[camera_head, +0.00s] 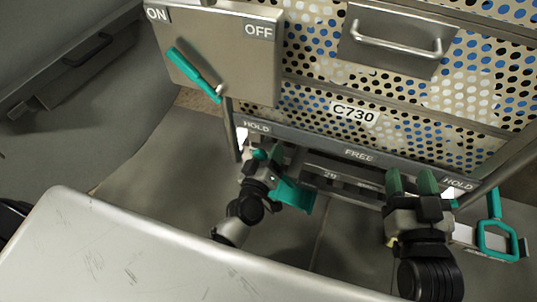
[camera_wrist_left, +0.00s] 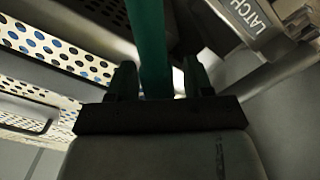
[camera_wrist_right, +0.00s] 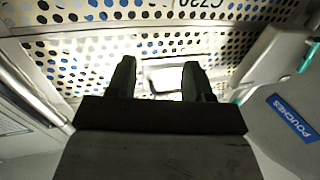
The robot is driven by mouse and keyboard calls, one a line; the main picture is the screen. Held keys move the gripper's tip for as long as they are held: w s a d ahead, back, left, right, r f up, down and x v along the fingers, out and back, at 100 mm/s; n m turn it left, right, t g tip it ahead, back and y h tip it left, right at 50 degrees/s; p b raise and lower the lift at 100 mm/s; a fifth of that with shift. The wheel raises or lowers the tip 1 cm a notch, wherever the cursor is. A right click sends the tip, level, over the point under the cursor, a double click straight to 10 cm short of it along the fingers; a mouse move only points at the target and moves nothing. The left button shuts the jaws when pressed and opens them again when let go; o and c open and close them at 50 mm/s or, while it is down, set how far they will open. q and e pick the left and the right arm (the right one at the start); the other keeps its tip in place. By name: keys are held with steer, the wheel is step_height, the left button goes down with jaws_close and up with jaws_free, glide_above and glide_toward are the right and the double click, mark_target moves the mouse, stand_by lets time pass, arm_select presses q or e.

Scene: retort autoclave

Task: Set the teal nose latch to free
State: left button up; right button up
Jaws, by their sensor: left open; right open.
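The teal nose latch (camera_head: 293,196) shows in the head view as a flat teal piece beside my left gripper (camera_head: 267,155), under the left HOLD end of the labelled bar. In the left wrist view a teal bar (camera_wrist_left: 149,45), which looks like the latch's lever, runs between the two fingers of my left gripper (camera_wrist_left: 160,82). The fingers are open, with gaps at the bar. The lever's far end is hidden. My right gripper (camera_head: 413,182) is open and empty below the bar, between FREE and the right HOLD; it also shows in the right wrist view (camera_wrist_right: 159,80).
The bar (camera_head: 358,154) reads HOLD, FREE, HOLD. A perforated basket (camera_head: 420,100) labelled C730 stands above it. A panel (camera_head: 240,70) marked ON and OFF carries a teal lever (camera_head: 194,75). A teal loop handle (camera_head: 497,240) is at right. A grey surface (camera_head: 130,250) fills the lower left.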

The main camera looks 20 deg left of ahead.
arm_select(q)
jaws_close()
stand_by(0.3)
